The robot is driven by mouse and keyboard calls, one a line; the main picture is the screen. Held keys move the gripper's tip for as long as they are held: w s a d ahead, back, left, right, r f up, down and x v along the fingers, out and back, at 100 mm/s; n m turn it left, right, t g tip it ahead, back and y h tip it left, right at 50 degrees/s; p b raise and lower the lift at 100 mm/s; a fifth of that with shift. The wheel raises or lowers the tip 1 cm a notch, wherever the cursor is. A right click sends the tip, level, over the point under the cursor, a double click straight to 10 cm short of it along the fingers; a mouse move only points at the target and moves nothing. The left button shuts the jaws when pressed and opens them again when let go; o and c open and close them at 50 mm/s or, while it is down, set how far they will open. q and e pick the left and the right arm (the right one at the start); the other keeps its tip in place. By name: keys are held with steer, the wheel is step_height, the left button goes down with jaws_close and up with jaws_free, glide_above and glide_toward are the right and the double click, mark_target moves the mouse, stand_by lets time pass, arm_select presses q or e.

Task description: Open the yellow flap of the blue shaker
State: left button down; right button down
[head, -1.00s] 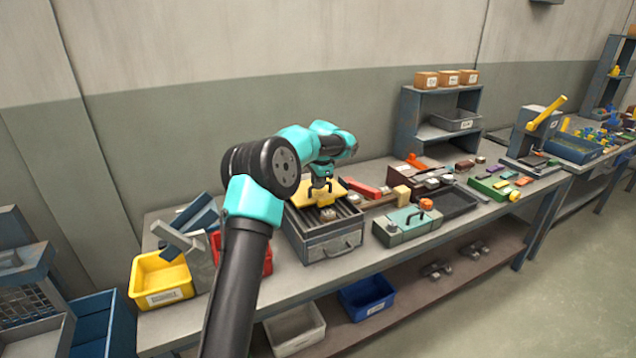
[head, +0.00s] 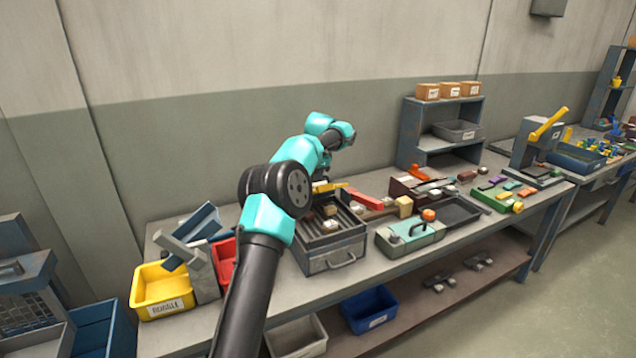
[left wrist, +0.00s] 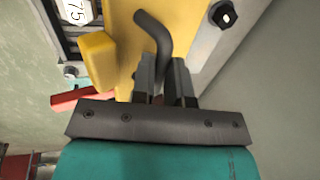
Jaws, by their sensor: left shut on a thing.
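The shaker appears as a blue-grey box (head: 318,262) with a slatted top and a front handle, on the bench in the head view. Its yellow flap (head: 328,187) shows as a thin strip at the back of the box, partly hidden by my left arm. In the left wrist view the flap is a broad yellow plate (left wrist: 120,22) with a dark bent handle (left wrist: 152,30). My left gripper (left wrist: 165,78) is shut on that handle. In the head view this gripper is mostly hidden behind its own arm. My right gripper is not in view.
Small blocks (head: 330,211) lie on the slats. A red bar (head: 365,200) and a green case (head: 410,235) lie to the right. A yellow bin (head: 163,290) and a red bin (head: 224,262) stand left. The wall is close behind.

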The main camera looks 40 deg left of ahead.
arm_select(q)
steer(key=shift+w+a+r, duration=0.1)
steer(key=shift+w+a, duration=0.15)
steer(key=shift+a, duration=0.3)
steer(key=shift+w+a, duration=0.25)
steer(key=shift+a, duration=0.25)
steer(key=c, duration=1.4)
jaws_free()
steer(key=shift+a, duration=0.15)
steer(key=shift+o, duration=1.4)
steer(key=shift+r, duration=0.4)
